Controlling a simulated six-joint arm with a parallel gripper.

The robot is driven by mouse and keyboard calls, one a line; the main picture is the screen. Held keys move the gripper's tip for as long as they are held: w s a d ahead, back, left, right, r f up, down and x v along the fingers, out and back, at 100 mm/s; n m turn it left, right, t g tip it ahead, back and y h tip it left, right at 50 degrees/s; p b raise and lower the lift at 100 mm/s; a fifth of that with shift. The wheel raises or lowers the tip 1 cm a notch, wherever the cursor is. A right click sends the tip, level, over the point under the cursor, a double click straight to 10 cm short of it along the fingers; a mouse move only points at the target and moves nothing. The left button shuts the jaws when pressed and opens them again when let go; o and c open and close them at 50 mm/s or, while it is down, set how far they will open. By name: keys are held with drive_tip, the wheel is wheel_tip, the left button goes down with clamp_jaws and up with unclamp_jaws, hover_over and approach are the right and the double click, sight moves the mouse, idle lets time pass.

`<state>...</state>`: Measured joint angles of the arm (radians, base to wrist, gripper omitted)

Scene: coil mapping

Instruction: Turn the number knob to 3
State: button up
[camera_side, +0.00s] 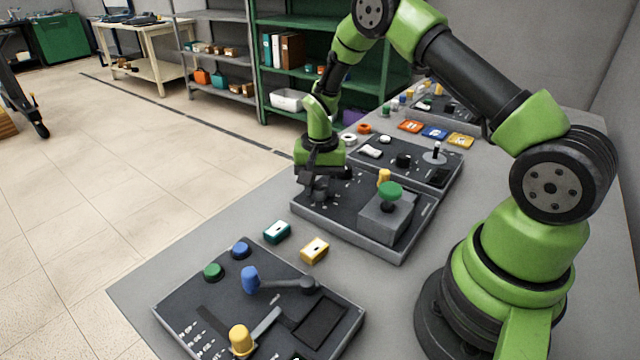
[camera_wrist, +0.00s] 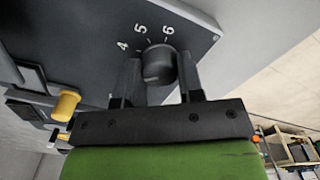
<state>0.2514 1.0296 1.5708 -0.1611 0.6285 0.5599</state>
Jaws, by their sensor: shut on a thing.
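The number knob (camera_wrist: 158,66) is a dark round knob on a dark grey panel (camera_wrist: 90,35). The numbers 4, 5 and 6 show printed around it in the wrist view; the other numbers are hidden or out of view. My gripper (camera_wrist: 160,75) has one finger on each side of the knob and is shut on it. In the side view my gripper (camera_side: 318,190) points down at the left part of the middle panel (camera_side: 345,232), and it mostly hides the knob. I cannot tell which number the knob points to.
A front panel (camera_side: 190,290) has levers and buttons. Teal (camera_side: 277,232) and yellow (camera_side: 314,250) blocks lie between these panels. Another panel (camera_side: 440,175) lies behind.

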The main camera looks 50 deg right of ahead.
sight(320, 186)
idle(0.4)
drive_tip(key=o, duration=0.9)
wheel_tip(320, 186, up, 10)
